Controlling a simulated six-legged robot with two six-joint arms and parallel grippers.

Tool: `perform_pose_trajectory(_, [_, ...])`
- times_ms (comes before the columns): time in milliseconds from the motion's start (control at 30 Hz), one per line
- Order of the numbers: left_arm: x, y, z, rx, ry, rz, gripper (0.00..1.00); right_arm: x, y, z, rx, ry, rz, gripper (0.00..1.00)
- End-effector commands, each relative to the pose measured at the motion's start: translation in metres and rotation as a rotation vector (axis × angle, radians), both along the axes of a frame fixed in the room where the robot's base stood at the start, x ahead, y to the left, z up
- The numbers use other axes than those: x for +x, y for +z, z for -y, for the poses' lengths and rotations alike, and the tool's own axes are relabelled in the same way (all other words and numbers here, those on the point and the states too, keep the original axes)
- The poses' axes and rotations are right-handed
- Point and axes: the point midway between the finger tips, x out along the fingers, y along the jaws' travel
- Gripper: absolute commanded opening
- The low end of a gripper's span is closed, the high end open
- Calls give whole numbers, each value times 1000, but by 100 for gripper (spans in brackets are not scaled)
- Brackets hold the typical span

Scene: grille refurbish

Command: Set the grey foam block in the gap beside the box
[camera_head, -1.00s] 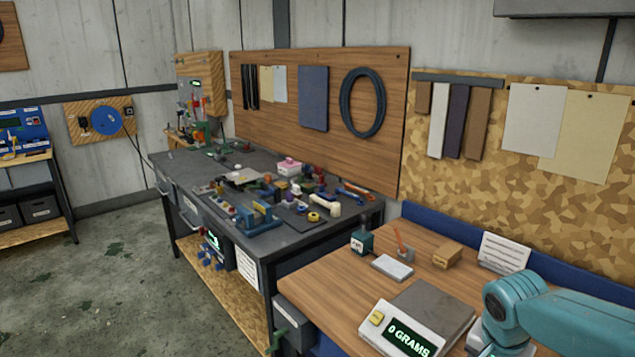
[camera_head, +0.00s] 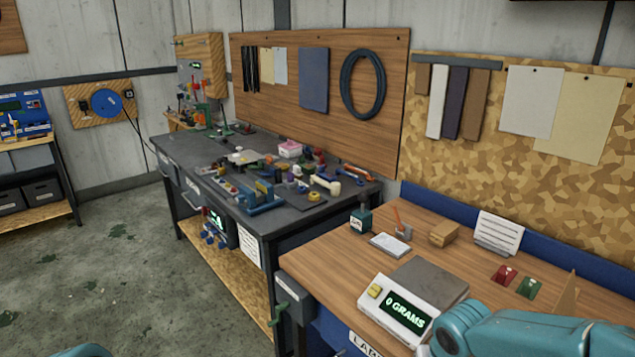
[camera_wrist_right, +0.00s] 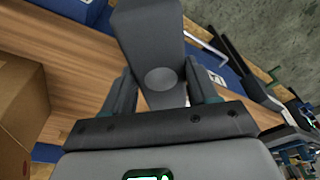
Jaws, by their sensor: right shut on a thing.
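In the right wrist view my right gripper (camera_wrist_right: 160,92) is shut on the grey foam block (camera_wrist_right: 152,35), a dark grey piece that sticks out beyond the fingers. Behind it is a wooden table top. A brown cardboard box (camera_wrist_right: 22,105) stands at the left edge of that view, apart from the block and only partly in frame. I cannot make out the gap beside the box. My left gripper is in neither view.
A dark bench (camera_head: 225,165) crowded with tools stands behind.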

Motion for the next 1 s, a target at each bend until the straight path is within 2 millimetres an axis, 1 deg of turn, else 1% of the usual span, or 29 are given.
perform_pose_trajectory(33, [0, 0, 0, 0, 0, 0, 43, -5, -6, -9, 1, 58, -2, 19])
perform_pose_trajectory(100, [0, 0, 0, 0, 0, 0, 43, -9, -11, -17, 3, 120, 1, 19])
perform_pose_trajectory(200, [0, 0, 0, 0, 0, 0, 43, -12, -14, -22, 4, 161, 3, 19])
perform_pose_trajectory(1000, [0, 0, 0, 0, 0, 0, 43, -14, -14, -21, 4, 160, 3, 19])
